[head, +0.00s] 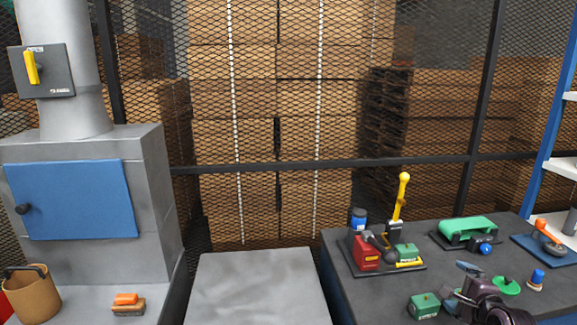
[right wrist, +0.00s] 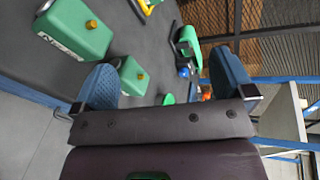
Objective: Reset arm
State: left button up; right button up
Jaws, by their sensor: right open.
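My right gripper (head: 458,284) is above the front of the dark right-hand bench, with its dark body at the lower right of the head view. In the right wrist view its two blue fingers (right wrist: 164,78) stand wide apart, with nothing held between them. A green block with a yellow knob (head: 424,305) is on the bench just left of the gripper. My left gripper is out of view.
The right-hand bench (head: 338,262) bears a red machine with a yellow-topped lever (head: 366,252), a green belt machine (head: 466,229), a green disc (head: 506,286) and a small blue-topped item (head: 536,279). A bare grey table (head: 258,285) stands mid-view. Mesh fencing (head: 270,120) closes the back.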

jog(key=s+a+f+n+g, duration=0.1)
jog(key=s+a+f+n, duration=0.4)
jog(key=s+n, duration=0.2)
jog(key=s+a+f+n+g, duration=0.1)
jog(key=s+a+f+n, duration=0.5)
jog(key=s, duration=0.6)
jog(key=s+a+f+n, duration=0.5)
jog(key=s+f+n, duration=0.1)
jog(key=s+n, duration=0.2)
jog(key=shift+s+a+n+g, duration=0.15)
jog(key=shift+s+n+g, duration=0.25)
jog(key=shift+s, duration=0.4)
